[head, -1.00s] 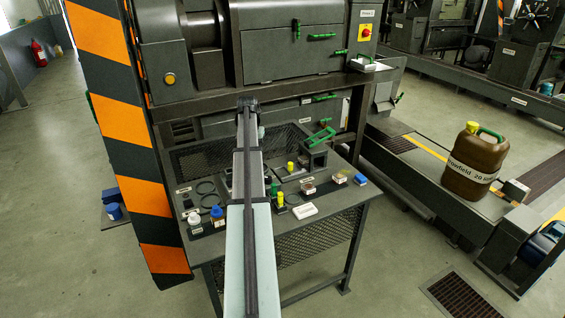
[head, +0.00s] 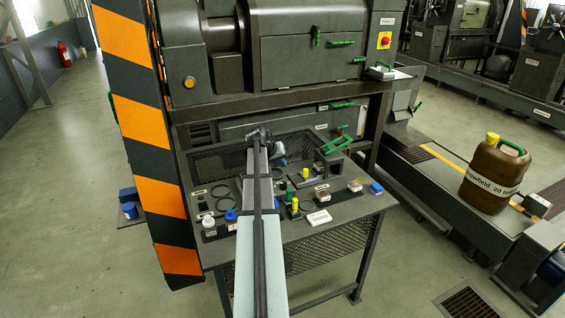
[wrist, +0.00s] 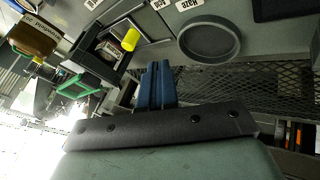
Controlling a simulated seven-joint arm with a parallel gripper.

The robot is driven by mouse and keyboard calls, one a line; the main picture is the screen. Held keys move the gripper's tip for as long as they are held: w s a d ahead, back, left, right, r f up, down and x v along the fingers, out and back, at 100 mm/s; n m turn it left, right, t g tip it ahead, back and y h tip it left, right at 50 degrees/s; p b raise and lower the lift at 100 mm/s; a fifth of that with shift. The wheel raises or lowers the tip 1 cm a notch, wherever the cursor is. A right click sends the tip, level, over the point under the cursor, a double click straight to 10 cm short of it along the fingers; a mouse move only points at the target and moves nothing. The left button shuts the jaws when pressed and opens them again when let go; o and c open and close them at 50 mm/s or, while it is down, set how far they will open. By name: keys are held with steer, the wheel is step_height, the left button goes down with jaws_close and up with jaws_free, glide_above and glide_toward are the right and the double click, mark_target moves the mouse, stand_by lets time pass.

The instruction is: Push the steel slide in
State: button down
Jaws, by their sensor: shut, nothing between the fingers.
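I cannot single out the steel slide for certain. A dark open-ended block (head: 328,165) with a green handle frame (head: 335,144) stands at the back right of the bench. In the wrist view the block (wrist: 98,52) is at the upper left, with something pale inside its opening and the green frame (wrist: 80,75) beside it. My gripper (head: 258,134) is over the back of the bench, left of the block and apart from it. Its blue fingers (wrist: 156,84) are together and empty in the wrist view.
The bench (head: 345,208) holds rings, a white box (head: 318,217), a blue-capped bottle (head: 231,219) and several small pots. A round dark dish (wrist: 209,40) is near my fingers in the wrist view. Mesh closes the bench's back. A striped post (head: 140,125) stands at left.

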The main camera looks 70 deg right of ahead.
mark_target(312, 170)
steer(key=x, duration=0.7)
steer(key=shift+s+d+f, duration=0.1)
steer(key=shift+s+d, duration=0.3)
steer(key=shift+s, duration=0.25)
steer(key=shift+s+d, duration=0.2)
steer(key=shift+s, duration=0.3)
steer(key=shift+s+d, duration=0.35)
steer(key=shift+s, duration=0.25)
steer(key=shift+s+d, duration=1.7)
